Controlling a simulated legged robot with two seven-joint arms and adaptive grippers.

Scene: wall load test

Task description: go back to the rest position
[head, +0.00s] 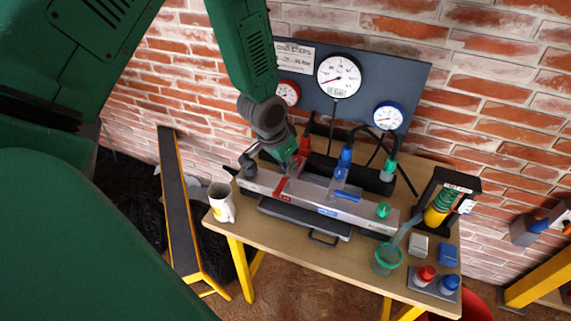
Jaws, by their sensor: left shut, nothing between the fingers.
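My left arm comes in from the upper left, in green and dark grey. Its gripper (294,163) points down over the left part of the grey manifold block (325,203) on the table. It is shut with nothing between the fingers, close to the red lever (282,187). I cannot tell whether it touches the lever or the block. A blue lever (347,196) sits further right on the block, and a green knob (383,210) near its right end. My right gripper is not in view.
The gauge panel (430,75) stands behind the wooden table (290,247) at the brick wall. A white mug (221,203) is at the left edge.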

